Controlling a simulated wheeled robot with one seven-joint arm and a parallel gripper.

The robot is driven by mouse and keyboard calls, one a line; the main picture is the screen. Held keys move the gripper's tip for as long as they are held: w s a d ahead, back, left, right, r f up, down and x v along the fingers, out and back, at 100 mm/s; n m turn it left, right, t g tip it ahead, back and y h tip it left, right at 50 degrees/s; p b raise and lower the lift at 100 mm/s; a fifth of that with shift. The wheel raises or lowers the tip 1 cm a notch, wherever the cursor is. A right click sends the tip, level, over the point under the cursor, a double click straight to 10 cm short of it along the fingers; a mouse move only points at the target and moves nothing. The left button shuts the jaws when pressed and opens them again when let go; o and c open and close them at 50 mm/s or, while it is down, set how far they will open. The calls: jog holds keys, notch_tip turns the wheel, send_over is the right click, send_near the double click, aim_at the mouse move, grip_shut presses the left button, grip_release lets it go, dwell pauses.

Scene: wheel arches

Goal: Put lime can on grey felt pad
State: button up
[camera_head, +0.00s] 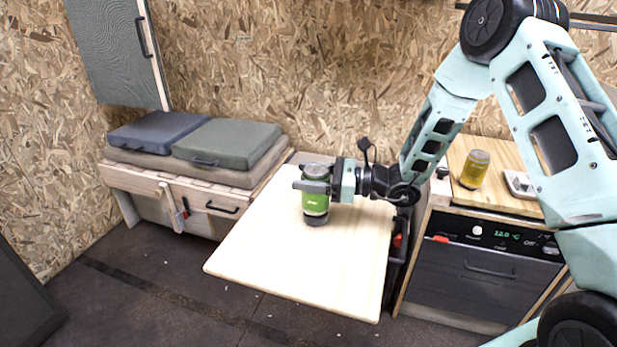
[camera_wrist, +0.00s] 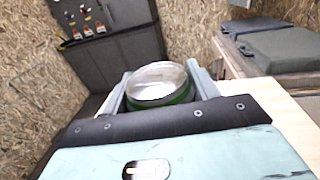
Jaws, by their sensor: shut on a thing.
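The lime can (camera_head: 315,204) is upright over the pale wooden table. My gripper (camera_head: 314,181) comes from the right and is shut on the can near its upper part. In the wrist view the lime can (camera_wrist: 160,85) shows its silver top and green side between my two fingers (camera_wrist: 155,92). A dark grey round patch (camera_head: 316,220) shows just under the can. It looks like the grey felt pad, mostly hidden by the can. I cannot tell whether the can touches it or hangs slightly above.
The pale table (camera_head: 290,265) is otherwise clear. To the right, a wooden counter (camera_head: 512,202) carries a yellow can (camera_head: 475,169) above a dark appliance (camera_head: 480,272). A bench with grey cushions (camera_head: 228,143) stands at the left. A dark panel (camera_head: 115,50) hangs above it.

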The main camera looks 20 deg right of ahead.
jog(key=shift+r, duration=0.1)
jog(key=o, duration=1.2)
jog(key=shift+d, duration=0.1)
jog(key=v, duration=1.2)
